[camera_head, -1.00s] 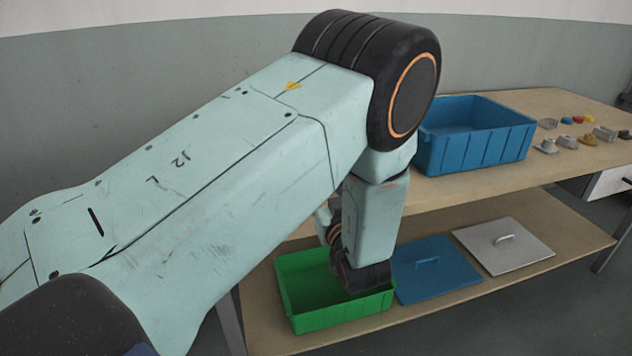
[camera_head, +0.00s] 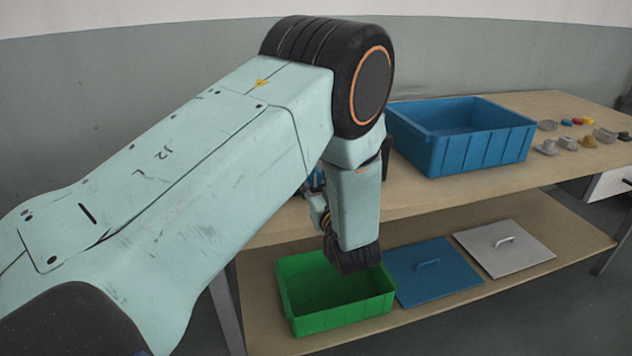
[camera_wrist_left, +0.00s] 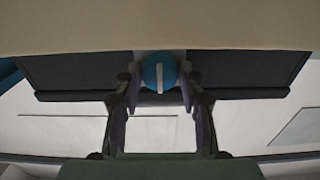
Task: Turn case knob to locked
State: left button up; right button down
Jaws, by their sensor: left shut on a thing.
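In the left wrist view, a round blue knob (camera_wrist_left: 153,72) with a white line across its face sits in front of a dark case (camera_wrist_left: 240,70). The line stands about upright in that picture. My left gripper (camera_wrist_left: 158,84) is shut on the knob, one finger on each side of it. In the head view my left arm hides the knob and most of the case, and the fingertips do not show clearly. My right gripper is not in view.
A large blue bin (camera_head: 465,150) and several small parts (camera_head: 575,140) stand on the wooden table. On the lower shelf are a green bin (camera_head: 345,317), a blue lid (camera_head: 437,282) and a grey lid (camera_head: 507,247). The tabletop in front of the blue bin is clear.

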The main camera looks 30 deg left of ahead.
pick_arm(q)
jog(key=c, duration=0.5)
